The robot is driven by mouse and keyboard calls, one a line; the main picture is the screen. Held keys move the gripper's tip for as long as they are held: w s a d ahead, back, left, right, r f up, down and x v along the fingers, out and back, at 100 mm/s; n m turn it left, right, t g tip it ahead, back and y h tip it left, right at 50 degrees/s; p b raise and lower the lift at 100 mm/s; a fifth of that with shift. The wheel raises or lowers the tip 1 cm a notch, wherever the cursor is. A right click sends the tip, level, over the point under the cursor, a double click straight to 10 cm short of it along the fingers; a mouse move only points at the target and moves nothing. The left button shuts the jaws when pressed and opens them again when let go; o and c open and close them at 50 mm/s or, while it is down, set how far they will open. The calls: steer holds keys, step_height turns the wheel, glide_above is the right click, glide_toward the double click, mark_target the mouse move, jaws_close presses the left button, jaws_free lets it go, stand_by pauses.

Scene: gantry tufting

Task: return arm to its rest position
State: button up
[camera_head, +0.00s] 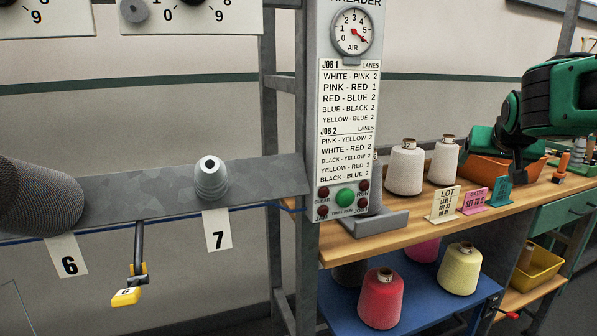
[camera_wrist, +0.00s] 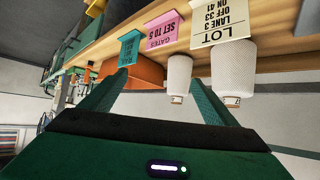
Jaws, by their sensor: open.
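My green arm (camera_head: 555,100) comes in at the upper right of the head view, over the wooden shelf. My gripper (camera_head: 518,165) is at its dark lower end, near the teal card and the orange bin; its fingertips are hard to make out there. In the wrist view my gripper (camera_wrist: 155,85) shows two green fingers spread wide apart, with nothing held between them. White yarn cones (camera_wrist: 179,75) stand beyond the fingers, and the picture there is upside down.
The shelf (camera_head: 400,235) holds white cones (camera_head: 405,170), an orange bin (camera_head: 482,170), and LOT (camera_head: 444,205), pink (camera_head: 474,201) and teal (camera_head: 500,191) cards. Red (camera_head: 381,300) and yellow (camera_head: 460,270) cones stand below. The control panel (camera_head: 348,120) rises left of the shelf.

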steer(key=s+a+f+g+y, duration=0.1)
steer(key=s+f+g, duration=0.2)
steer(key=s+f, duration=0.4)
steer(key=s+a+f+m+g+y, duration=0.1)
steer(key=s+f, duration=0.6)
steer(key=s, duration=1)
steer(key=s+a+f+g+y, duration=0.2)
steer(key=s+f+g, duration=0.4)
steer(key=s, duration=0.6)
steer(key=shift+a+f+y, duration=0.25)
steer(key=shift+f+y, duration=0.25)
steer(key=shift+f, duration=0.05)
